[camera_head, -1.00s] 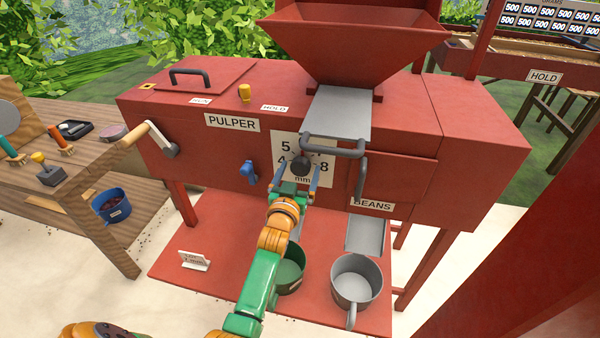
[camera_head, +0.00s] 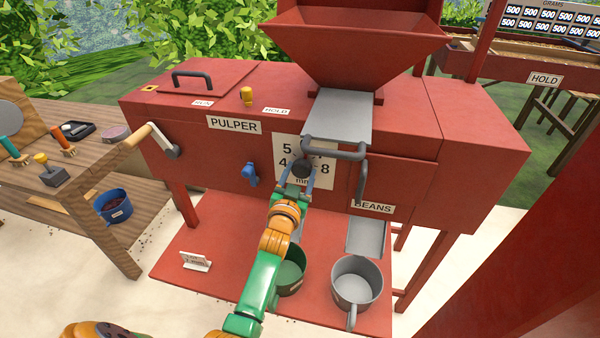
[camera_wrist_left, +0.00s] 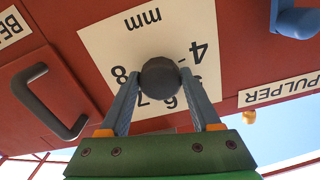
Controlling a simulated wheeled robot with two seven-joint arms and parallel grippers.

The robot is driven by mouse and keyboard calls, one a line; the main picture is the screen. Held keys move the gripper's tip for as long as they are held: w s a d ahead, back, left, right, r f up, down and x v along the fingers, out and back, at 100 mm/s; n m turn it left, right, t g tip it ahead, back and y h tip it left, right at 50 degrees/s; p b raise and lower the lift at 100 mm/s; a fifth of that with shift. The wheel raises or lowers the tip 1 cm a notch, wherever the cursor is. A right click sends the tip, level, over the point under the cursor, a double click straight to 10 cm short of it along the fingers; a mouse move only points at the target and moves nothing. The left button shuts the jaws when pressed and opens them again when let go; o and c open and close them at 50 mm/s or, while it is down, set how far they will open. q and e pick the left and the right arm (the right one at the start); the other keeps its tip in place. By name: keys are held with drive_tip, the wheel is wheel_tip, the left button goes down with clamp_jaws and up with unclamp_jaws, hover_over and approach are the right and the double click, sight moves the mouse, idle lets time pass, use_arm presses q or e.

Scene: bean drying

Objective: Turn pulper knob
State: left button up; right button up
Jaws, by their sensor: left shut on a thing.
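The red pulper (camera_head: 215,150) stands in the middle, with a white dial plate (camera_head: 320,153) marked in mm on its front. A dark round knob (camera_head: 301,169) sits in the middle of that plate. My left gripper (camera_head: 296,180) reaches up from below and is shut on the knob. In the left wrist view the dark knob (camera_wrist_left: 160,78) lies between the two grey fingertips, and hides part of the numbers on the dial plate (camera_wrist_left: 110,45). The knob's pointer cannot be made out. My right gripper is not in view.
A blue lever (camera_head: 249,174) is left of the dial, and a grey handle (camera_head: 361,180) is right of it. A green pot (camera_head: 290,275) and a grey pot (camera_head: 357,280) stand below on the red base. A wooden bench (camera_head: 60,200) is at left.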

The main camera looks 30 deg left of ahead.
use_arm(q)
drive_tip(key=m, duration=0.3)
drive_tip(key=shift+a+m, duration=0.1)
drive_tip(key=shift+m, duration=2)
drive_tip(key=o, duration=1.4)
drive_tip(key=p+v, duration=0.1)
drive_tip(key=v, duration=0.6)
